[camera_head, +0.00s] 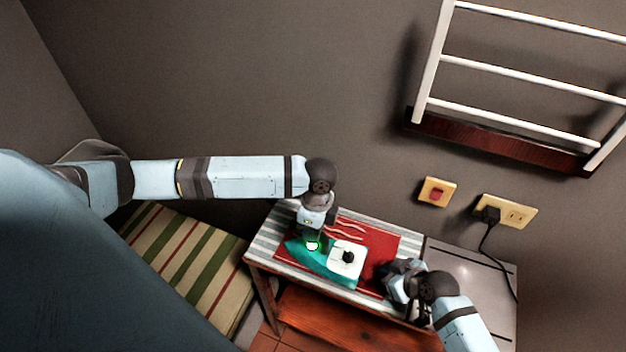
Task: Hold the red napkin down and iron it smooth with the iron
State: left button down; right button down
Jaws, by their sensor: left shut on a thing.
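The red napkin (383,245) lies on a small table with a grey-striped top (268,240), with pale wavy lines near its back edge. The teal and white iron (330,273) rests over the napkin's left and middle part and hides some of it. My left gripper (312,243) comes down from above and is shut on the iron; its fingers are mostly hidden. My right gripper (387,275) is low at the napkin's right end, touching or just above it. Its fingers are too small and dark to tell whether they are open or shut.
A bench with a striped cushion (190,262) stands left of the table. A grey metal surface (475,275) adjoins on the right. A black plug and cord (491,215) hang from a wall socket. A white rail rack (520,75) is on the wall above.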

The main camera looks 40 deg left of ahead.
pick_arm(q)
jog(key=shift+s+a+f, duration=0.1)
jog(key=shift+s+a, duration=0.1)
jog(key=shift+a, duration=0.6)
jog(key=shift+s+a, duration=0.2)
jog(key=shift+a, duration=0.6)
jog(key=shift+w+r, duration=0.1)
jog(key=shift+r, duration=2.5)
jog(key=shift+w+a, duration=0.4)
jog(key=shift+w, duration=0.35)
jog(key=shift+w+a, duration=0.45)
jog(key=shift+w, duration=0.3)
jog(key=shift+w+a, duration=0.4)
jog(key=shift+w, duration=0.35)
jog(key=shift+f, duration=0.2)
jog(key=shift+f, duration=1.75)
